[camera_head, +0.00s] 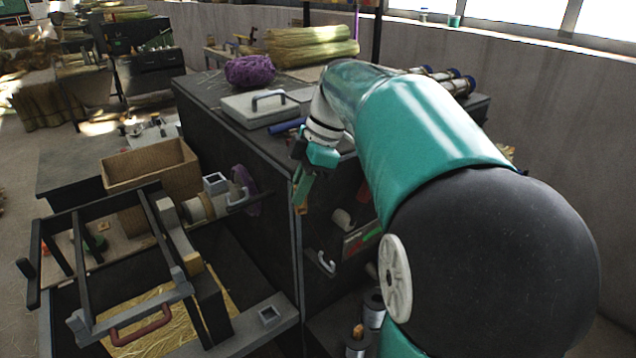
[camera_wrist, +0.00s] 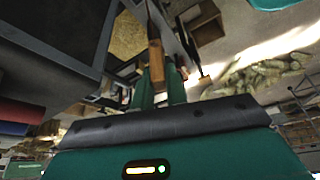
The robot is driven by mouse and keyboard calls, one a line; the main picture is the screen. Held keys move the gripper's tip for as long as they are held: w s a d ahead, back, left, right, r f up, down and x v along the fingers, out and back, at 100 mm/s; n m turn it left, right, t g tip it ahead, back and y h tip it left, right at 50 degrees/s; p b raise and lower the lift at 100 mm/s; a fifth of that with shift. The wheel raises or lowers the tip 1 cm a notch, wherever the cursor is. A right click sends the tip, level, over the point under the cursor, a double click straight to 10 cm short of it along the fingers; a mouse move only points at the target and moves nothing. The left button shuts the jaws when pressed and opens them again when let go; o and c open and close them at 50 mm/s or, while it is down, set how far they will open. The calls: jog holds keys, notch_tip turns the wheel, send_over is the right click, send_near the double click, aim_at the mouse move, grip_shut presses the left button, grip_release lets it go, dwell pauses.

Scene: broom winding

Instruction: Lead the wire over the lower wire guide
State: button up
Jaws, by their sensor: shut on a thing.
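My gripper (camera_head: 303,190) hangs at the front corner of the dark cabinet, fingers pointing down. In the wrist view my gripper (camera_wrist: 160,88) is shut on a narrow brown, handle-like piece (camera_wrist: 155,58). The wire itself is too thin to make out. A pale curved hook (camera_head: 326,263) is fixed low on the cabinet face, below and right of my gripper and apart from it. Another pale hook (camera_head: 238,190) is beside the spool (camera_head: 198,208), left of my gripper. I cannot tell which is the lower wire guide.
The dark cabinet (camera_head: 240,150) carries a grey lidded box (camera_head: 260,110) and a purple bundle (camera_head: 250,70). A dark-framed machine with a red handle (camera_head: 140,332) and a brown open box (camera_head: 150,168) stand at left. Metallic reels (camera_head: 374,308) stand low by the cabinet.

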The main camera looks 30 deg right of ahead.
notch_tip(320, 180, down, 22)
dwell(1.1)
jog(key=shift+a+r, duration=0.1)
jog(key=shift+r, duration=0.05)
dwell(0.5)
